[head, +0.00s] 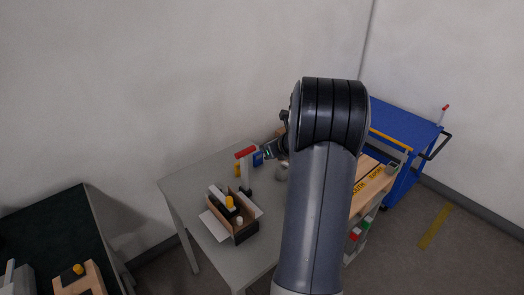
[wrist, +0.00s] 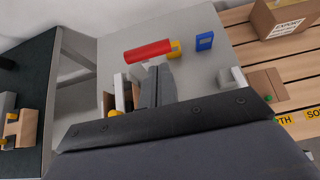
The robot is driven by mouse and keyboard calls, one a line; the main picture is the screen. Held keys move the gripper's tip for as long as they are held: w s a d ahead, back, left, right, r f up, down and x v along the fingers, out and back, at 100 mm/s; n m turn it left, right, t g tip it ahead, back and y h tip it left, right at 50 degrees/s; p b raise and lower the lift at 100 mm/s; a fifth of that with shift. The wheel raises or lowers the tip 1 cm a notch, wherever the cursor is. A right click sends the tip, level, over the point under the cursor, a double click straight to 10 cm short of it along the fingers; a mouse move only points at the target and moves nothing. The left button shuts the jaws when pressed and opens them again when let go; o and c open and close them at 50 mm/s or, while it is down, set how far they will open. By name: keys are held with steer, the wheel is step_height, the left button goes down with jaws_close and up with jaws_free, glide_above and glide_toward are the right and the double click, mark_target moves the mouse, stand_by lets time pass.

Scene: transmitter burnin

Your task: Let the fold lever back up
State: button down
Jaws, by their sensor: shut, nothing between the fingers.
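The fold lever has a red handle (head: 245,152), seen at the top of a pale post in the head view. In the wrist view the red handle (wrist: 148,52) lies nearly level across the picture. My gripper (wrist: 160,67) is shut and empty, its grey fingers showing just below the handle in that view; I cannot tell whether they touch it. In the head view my gripper (head: 271,151) is to the right of the handle, partly behind my arm. An open brown carton (head: 246,234) with white flaps stands in front of the lever. The lever's base is not clear.
A blue block (wrist: 205,41) and a yellow part (wrist: 175,48) are near the handle. The grey table (head: 190,180) has clear room at the left. A wooden-topped bench (head: 362,200) and a blue cart (head: 405,125) stand at the right, a dark table (head: 50,225) at the left.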

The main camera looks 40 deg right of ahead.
steer(key=s+r, duration=0.3)
steer(key=r, duration=0.2)
steer(key=shift+s+d+r, duration=0.15)
steer(key=shift+s+r, duration=0.25)
